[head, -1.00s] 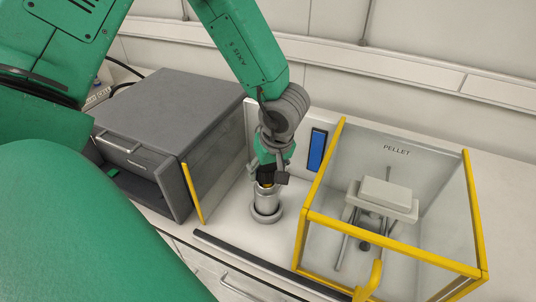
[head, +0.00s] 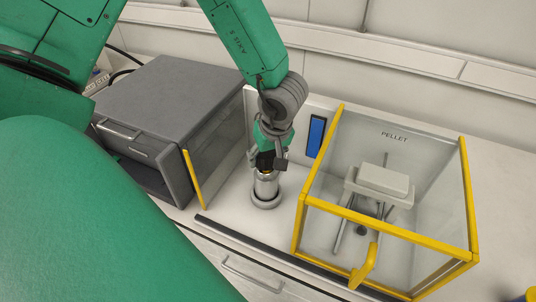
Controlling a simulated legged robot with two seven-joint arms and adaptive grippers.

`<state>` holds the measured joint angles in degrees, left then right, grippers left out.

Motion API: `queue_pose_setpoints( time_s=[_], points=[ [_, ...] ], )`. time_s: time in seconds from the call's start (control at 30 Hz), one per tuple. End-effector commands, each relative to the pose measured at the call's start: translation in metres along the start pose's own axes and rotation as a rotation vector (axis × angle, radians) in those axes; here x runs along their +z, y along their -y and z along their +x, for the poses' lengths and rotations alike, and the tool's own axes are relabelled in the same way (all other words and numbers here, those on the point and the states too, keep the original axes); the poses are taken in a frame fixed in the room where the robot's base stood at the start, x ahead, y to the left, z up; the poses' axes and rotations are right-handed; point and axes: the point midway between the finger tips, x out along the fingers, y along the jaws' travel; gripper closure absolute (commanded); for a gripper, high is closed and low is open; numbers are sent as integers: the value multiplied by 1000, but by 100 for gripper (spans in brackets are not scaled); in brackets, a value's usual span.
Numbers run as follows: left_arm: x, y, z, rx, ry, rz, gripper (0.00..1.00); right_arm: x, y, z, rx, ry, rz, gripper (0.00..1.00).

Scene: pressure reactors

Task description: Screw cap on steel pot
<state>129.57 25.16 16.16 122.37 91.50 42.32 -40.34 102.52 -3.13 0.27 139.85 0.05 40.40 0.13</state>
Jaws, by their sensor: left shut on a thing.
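The steel pot (head: 265,188) is a small upright metal cylinder standing in a round, ring-shaped base (head: 266,202) on the white bench. My left gripper (head: 266,167) points down at the top of the pot, with its dark fingers closed there. A thin yellowish strip, perhaps part of the cap, shows between the fingers and the pot. The fingers hide most of the cap, so I cannot tell how it sits on the rim. My right gripper is not in view.
A dark grey cabinet (head: 170,95) with a clear side panel and yellow edge stands left of the pot. A yellow-framed clear box (head: 322,207) marked PELLET stands to the right. A blue panel (head: 316,137) is behind. A black strip (head: 240,235) runs along the bench front.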

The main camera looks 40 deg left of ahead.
Motion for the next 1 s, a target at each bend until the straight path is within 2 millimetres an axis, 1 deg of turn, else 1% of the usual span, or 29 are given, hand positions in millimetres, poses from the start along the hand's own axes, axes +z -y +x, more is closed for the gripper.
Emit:
queue_pose_setpoints(
  time_s=[0.7,1.0],
  points=[
    [5,-2,20,0,-1,0,98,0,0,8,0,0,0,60],
    [5,-2,21,1,-2,0,98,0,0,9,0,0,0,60]
  ],
)
